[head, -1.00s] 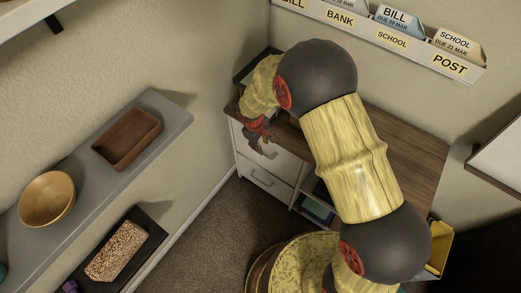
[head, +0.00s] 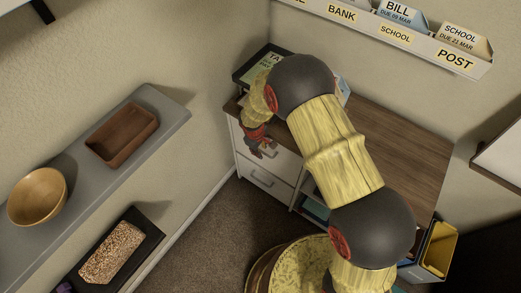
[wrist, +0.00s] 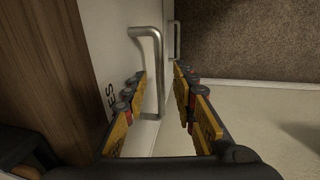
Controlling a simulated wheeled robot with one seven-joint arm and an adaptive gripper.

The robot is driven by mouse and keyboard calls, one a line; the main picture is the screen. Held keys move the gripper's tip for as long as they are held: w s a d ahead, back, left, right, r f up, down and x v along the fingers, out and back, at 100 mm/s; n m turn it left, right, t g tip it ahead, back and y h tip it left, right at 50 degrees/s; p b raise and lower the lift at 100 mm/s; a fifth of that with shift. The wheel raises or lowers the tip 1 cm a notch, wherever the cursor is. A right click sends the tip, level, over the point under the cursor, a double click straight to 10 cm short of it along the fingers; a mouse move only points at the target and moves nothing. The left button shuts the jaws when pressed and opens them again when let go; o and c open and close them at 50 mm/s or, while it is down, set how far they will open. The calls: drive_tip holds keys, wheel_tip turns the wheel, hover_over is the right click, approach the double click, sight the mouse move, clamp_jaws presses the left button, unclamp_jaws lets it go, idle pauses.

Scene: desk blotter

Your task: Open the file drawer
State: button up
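The desk's white drawer unit stands in the corner in the head view. Its upper drawer front (head: 287,160) looks flush with the lower one, so it appears shut. In the wrist view this front (wrist: 112,45) carries dark letters, of which "ES" shows. Its metal bar handle (wrist: 158,48) reaches between the fingers of my gripper (wrist: 160,78). The fingers stand apart on either side of the bar. I cannot tell whether either finger touches it. In the head view my gripper (head: 262,148) is at the upper drawer, partly covering its handle.
The lower drawer (head: 266,184) has its own handle (wrist: 174,40), close to my gripper. The wooden desktop (head: 400,150) lies above, with a black tray (head: 243,78) at its back left. A grey shelf (head: 80,185) is at left. Carpet (head: 205,225) is free before the drawers.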

drive_tip(key=shift+c, duration=0.4)
clamp_jaws()
idle(0.5)
